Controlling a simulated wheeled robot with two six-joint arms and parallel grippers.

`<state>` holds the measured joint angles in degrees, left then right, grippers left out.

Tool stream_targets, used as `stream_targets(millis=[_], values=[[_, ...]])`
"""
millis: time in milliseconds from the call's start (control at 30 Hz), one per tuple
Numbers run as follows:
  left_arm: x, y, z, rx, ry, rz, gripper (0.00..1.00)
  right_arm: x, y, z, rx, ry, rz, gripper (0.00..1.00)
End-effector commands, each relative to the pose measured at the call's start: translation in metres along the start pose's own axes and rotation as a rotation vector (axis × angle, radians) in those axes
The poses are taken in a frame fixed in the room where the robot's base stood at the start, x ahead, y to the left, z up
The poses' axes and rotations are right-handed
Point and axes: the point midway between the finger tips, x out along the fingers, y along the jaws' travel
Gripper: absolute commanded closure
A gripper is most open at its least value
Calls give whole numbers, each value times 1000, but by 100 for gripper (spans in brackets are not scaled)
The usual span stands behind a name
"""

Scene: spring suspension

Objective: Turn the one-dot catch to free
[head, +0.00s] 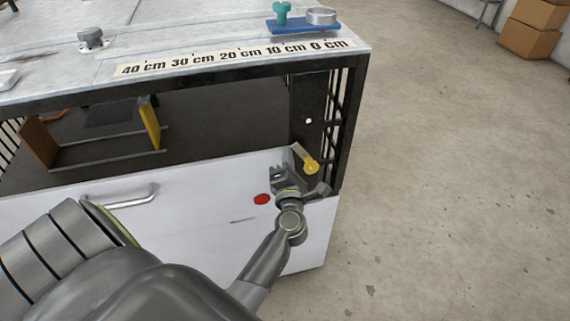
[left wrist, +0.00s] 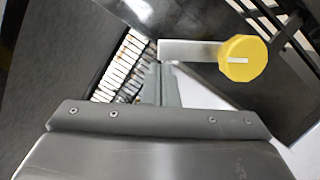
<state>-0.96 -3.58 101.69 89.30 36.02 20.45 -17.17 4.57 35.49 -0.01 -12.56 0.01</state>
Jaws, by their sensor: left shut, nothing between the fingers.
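The catch has a yellow knob (head: 311,167) with a pale flat lever that points up and left, at the dark corner post beside the white panel (head: 200,225). One white dot (head: 308,121) shows on the dark post above it. In the left wrist view the yellow knob (left wrist: 242,58) is at the upper right, and its lever (left wrist: 190,50) reaches left toward my fingers. My left gripper (head: 281,172) is shut and empty, just left of the catch. Whether its fingertips (left wrist: 160,62) touch the lever, I cannot tell.
The white panel carries a red disc (head: 262,199) and a bar handle (head: 122,197). Above the opening is a bench top with a centimetre scale (head: 235,56) and a blue tray (head: 302,26). Open concrete floor (head: 450,180) lies to the right.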

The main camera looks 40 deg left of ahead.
Motion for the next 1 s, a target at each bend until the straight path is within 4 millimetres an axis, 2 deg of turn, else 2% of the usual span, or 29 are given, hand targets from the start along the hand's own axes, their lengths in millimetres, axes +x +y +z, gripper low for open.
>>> stream_targets(millis=[33,400,633,1000], values=[[2,10,8,33,0,-10,100,-20,2,-2,0,0,0,64],[6,12,25,283,0,-73,100,-78,7,-8,0,0,0,64],[8,10,34,412,0,-104,100,-98,8,-11,0,-1,0,64],[10,7,41,408,0,-101,100,-111,10,-12,0,0,0,64]])
